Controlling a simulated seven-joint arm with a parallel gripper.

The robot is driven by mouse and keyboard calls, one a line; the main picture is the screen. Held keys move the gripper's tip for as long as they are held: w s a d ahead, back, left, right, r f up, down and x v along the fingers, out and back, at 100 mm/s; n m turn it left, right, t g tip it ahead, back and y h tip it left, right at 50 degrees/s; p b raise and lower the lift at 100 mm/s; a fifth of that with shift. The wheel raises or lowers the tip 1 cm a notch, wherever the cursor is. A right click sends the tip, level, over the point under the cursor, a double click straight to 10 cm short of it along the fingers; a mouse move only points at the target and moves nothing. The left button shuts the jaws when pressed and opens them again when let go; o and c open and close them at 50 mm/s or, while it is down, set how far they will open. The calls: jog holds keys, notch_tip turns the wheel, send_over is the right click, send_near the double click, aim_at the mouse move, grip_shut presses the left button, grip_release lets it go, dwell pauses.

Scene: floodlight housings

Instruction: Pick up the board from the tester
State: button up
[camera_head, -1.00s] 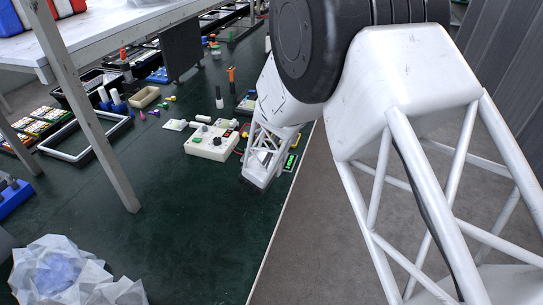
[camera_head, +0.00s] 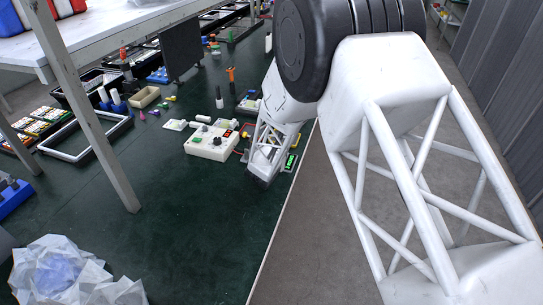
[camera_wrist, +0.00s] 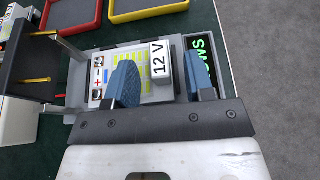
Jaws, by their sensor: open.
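In the wrist view, the tester (camera_wrist: 82,72) is a grey frame with a green-lit display (camera_wrist: 199,60) on its right side. The board (camera_wrist: 98,75), white with yellow patches and a red plus mark, lies in it. A white block marked "12 V" (camera_wrist: 160,62) stands on the board. My gripper (camera_wrist: 161,78) is open, with its blue finger pads apart on the left and right of the block. Whether they touch it I cannot tell. In the head view my gripper (camera_head: 262,182) is low beside the green display (camera_head: 291,160); my arm hides most of the tester.
A black clamp-like part (camera_wrist: 28,62) rises at the tester's left. Red (camera_wrist: 72,14) and yellow (camera_wrist: 145,9) trays lie beyond. A white control box (camera_head: 212,143) stands left of my gripper in the head view. Green table (camera_head: 190,215) in front is clear.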

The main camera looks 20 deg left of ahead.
grip_shut()
jog(key=shift+r, duration=0.1)
dwell(0.5)
jog(key=shift+r, duration=0.75)
notch_tip(320, 180, up, 2)
jog(key=shift+r, duration=0.1)
jog(key=s+d, duration=0.4)
jog(key=s, duration=0.3)
jog(key=s+d+r, duration=0.1)
jog(key=s+d, duration=0.3)
jog(key=s, duration=0.3)
